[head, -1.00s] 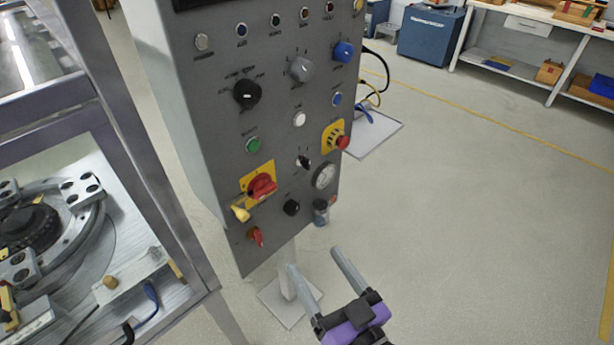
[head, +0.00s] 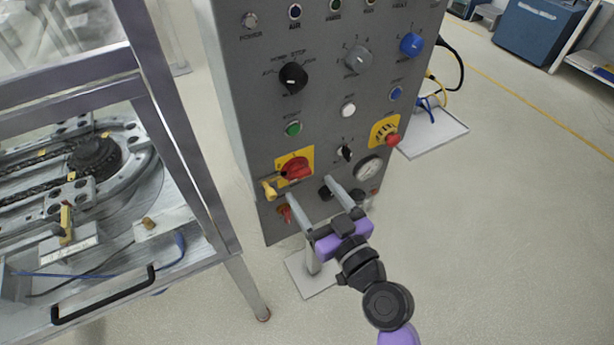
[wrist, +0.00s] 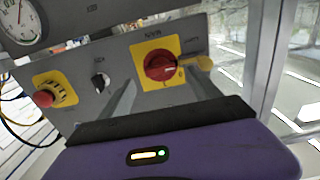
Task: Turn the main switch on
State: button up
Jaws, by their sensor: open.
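The main switch (head: 296,168) is a red rotary knob on a yellow plate, low on the left of the grey control panel. A yellow tag or padlock (head: 268,189) hangs beside its lower left. In the wrist view the red main switch (wrist: 160,67) is just above and beyond my fingers, with the yellow piece (wrist: 195,63) to its right. My gripper (head: 310,190) is open and empty. Its two fingers point at the lower panel, below and around the switch's position, apparently without touching it. The wrist view shows the fingers (wrist: 163,92) spread on either side below the knob.
The red emergency stop (head: 392,140) on yellow, a pressure gauge (head: 370,168) and a black selector (head: 345,153) are to the right. A smaller red switch (head: 285,213) is below. A metal-framed machine (head: 165,130) stands left.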

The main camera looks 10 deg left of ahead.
aim_at(301, 177)
jog(key=shift+p+x, duration=0.4)
jog(key=shift+x, duration=1.6)
jog(key=c, duration=1.4)
